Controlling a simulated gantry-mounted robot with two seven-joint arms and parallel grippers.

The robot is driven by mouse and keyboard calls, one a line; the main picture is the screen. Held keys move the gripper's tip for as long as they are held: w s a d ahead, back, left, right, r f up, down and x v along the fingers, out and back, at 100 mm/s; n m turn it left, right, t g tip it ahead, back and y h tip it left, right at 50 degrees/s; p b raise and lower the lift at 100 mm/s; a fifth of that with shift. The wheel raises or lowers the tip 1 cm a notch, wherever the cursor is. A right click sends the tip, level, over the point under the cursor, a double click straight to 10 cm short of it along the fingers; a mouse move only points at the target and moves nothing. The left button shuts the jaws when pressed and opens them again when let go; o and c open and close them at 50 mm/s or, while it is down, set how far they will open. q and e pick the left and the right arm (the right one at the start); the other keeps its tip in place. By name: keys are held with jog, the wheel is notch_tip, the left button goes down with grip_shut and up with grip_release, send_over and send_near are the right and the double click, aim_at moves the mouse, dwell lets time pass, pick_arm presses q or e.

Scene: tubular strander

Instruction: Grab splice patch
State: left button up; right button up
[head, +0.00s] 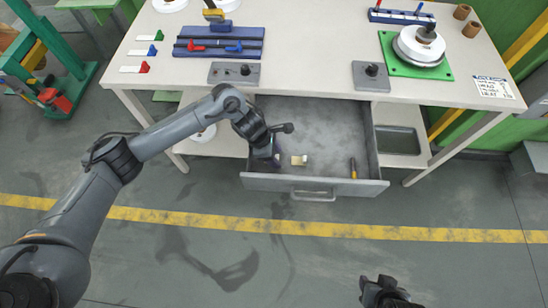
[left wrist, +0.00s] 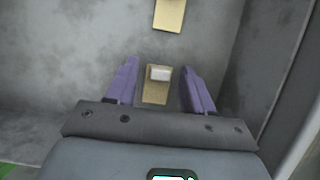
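A tan splice patch with a whitish block on it (left wrist: 156,92) lies on the drawer floor, between the two purple fingers of my left gripper (left wrist: 160,72) in the left wrist view. The fingers are apart, with a gap on each side of the patch. A second tan patch (left wrist: 170,14) lies farther off at the top of that view. In the head view my left gripper (head: 277,143) is down in the open drawer, and one small tan patch (head: 299,160) shows just right of it. My right gripper (head: 387,292) is at the bottom edge, away from the table; its fingers are unclear.
The grey drawer (head: 330,184) is pulled out below the table, and its walls surround my left gripper. A grey tray (head: 398,140) is on the shelf to the right. The tabletop above (head: 310,60) has several fixtures.

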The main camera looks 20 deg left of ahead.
pick_arm(q)
jog(key=c, duration=0.8)
jog(key=shift+c, duration=0.2)
jog(key=shift+r, duration=0.15)
